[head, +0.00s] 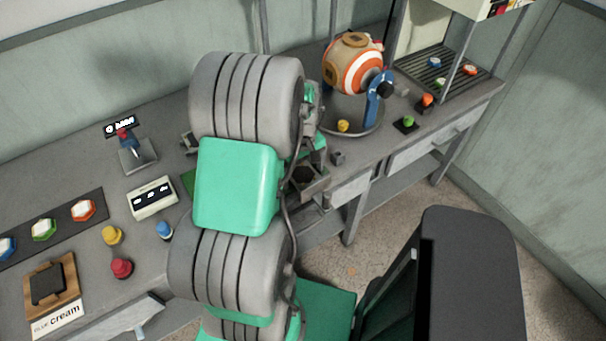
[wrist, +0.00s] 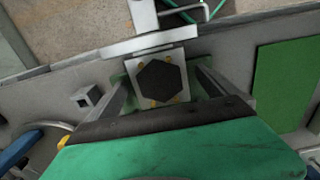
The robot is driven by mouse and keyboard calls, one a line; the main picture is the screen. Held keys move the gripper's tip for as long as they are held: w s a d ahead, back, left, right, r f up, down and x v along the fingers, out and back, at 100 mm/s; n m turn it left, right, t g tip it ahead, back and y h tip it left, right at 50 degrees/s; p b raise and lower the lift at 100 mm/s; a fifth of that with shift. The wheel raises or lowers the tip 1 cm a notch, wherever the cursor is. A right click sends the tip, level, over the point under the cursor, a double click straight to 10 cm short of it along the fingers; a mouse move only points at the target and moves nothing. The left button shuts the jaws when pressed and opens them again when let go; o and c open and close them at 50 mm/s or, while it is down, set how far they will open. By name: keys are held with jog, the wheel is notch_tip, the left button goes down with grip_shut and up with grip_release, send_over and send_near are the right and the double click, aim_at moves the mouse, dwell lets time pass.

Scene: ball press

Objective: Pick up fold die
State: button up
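A pale grey block with a dark hexagonal face and small yellow marks (wrist: 160,80) lies between my fingers in the wrist view. No readable label shows which piece is the fold die. In the head view a grey holder with a dark hexagonal opening (head: 308,180) shows beside my arm. My gripper (wrist: 160,78) is open, with one finger on each side of the hexagon block; I cannot tell whether they touch it. My arm hides most of the gripper in the head view.
A small grey cube with a dark opening (wrist: 87,96) stands to the left of my fingers. A green mat (wrist: 283,85) lies to the right. Buttons, a lever (head: 128,142) and a display box (head: 152,198) occupy the bench.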

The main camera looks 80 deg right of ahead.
jog(key=c, duration=1.7)
